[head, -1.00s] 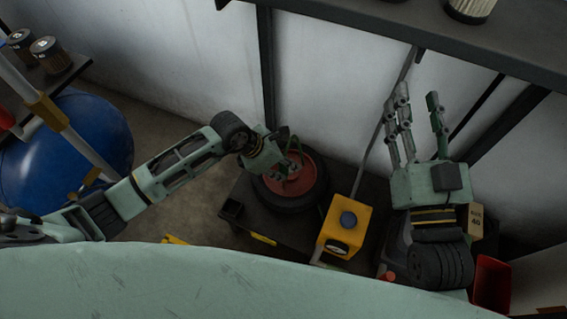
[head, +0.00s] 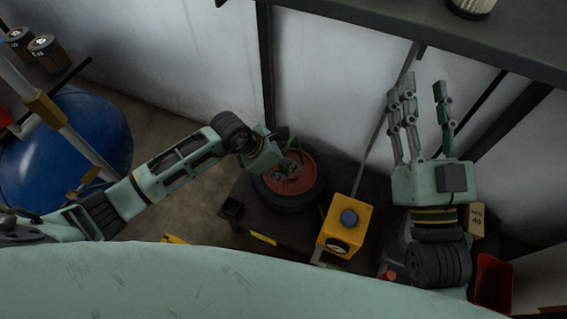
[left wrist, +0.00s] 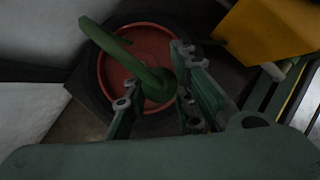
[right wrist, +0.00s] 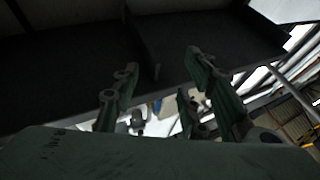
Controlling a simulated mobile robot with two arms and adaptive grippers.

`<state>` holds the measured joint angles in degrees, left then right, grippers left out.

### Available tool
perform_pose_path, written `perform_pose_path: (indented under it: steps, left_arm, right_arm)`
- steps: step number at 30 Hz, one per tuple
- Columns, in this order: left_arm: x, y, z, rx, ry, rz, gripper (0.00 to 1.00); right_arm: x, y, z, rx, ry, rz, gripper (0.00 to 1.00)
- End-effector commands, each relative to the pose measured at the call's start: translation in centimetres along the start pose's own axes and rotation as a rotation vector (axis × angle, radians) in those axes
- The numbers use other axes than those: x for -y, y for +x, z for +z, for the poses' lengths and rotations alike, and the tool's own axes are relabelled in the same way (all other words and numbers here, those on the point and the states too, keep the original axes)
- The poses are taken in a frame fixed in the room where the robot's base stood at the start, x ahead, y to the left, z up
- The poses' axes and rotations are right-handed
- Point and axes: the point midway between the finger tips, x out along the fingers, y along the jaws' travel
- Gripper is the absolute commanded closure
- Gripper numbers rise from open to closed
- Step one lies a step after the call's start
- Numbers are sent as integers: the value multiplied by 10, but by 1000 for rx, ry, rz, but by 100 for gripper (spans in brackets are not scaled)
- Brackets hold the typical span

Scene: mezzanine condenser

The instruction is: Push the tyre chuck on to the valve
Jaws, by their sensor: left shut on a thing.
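The wheel, a dark tyre (head: 290,206) with a red hub (head: 302,182), lies flat on a low dark stand; the red hub also shows in the left wrist view (left wrist: 115,72). My left gripper (head: 288,168) is over the hub. In the left wrist view (left wrist: 155,95) its fingers are shut around the lower end of a green curved hose (left wrist: 118,42), where the tyre chuck would be; the chuck itself is hard to make out. The valve is not discernible. My right gripper (head: 425,90) is raised, open and empty, fingers pointing up beside the wall; its fingers show in the right wrist view (right wrist: 160,85).
A yellow box (head: 345,228) with a gauge and dark knob stands just right of the tyre. A blue tank (head: 75,145) is at left. A dark shelf (head: 440,35) overhangs at upper right. A red bin (head: 491,282) sits at lower right.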

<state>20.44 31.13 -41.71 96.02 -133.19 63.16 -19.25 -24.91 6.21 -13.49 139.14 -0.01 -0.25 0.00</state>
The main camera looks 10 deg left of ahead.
Motion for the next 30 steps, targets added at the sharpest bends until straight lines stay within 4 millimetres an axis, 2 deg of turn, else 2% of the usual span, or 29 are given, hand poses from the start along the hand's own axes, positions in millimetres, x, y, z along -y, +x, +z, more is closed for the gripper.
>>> perform_pose_path:
  steps: [30]
  left_arm:
    - [0,7,-4,1,0,0,100]
  right_arm:
    - [2,-2,-25,-130,5,-4,60]
